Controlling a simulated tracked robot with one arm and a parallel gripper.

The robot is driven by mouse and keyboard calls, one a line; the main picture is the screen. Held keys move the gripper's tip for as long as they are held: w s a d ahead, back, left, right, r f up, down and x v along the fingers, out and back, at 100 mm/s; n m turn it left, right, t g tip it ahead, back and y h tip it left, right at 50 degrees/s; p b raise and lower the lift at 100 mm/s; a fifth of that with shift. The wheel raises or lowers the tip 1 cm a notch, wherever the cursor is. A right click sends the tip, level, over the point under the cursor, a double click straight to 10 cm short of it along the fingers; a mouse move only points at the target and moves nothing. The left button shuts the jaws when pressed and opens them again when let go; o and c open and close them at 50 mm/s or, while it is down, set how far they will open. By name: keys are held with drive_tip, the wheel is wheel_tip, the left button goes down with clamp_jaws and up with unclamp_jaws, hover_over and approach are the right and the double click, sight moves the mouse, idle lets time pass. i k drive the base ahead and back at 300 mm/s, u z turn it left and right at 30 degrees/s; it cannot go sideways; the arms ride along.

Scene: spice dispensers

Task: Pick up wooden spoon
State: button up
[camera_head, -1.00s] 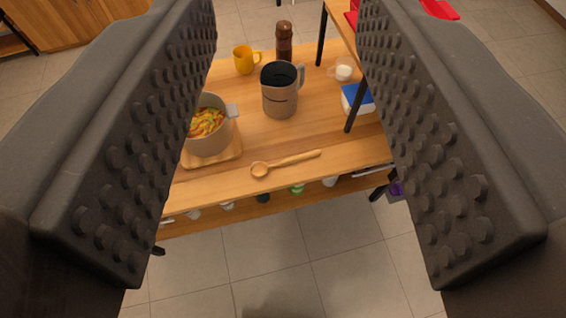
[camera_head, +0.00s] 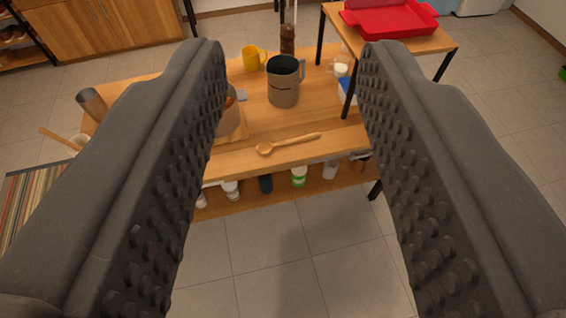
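The wooden spoon (camera_head: 289,144) lies flat near the front edge of the wooden table (camera_head: 270,160). Its round bowl is at the left and its handle points right and slightly back. My gripper (camera_head: 293,52) is open, with one dark studded finger on each side of the picture. The spoon shows in the gap between the fingers, farther from the camera than they are. Nothing is held.
A grey-brown jug (camera_head: 284,85), a yellow mug (camera_head: 252,58) and a dark brown grinder (camera_head: 287,40) stand behind the spoon. A pot (camera_head: 229,118) is partly hidden by the left finger. A raised shelf with a red tray (camera_head: 392,18) stands at right. Bottles (camera_head: 299,177) line the lower shelf.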

sight(264, 147)
drive_tip(key=z, duration=0.15)
drive_tip(key=i, duration=1.3)
drive_tip(key=u, duration=0.6)
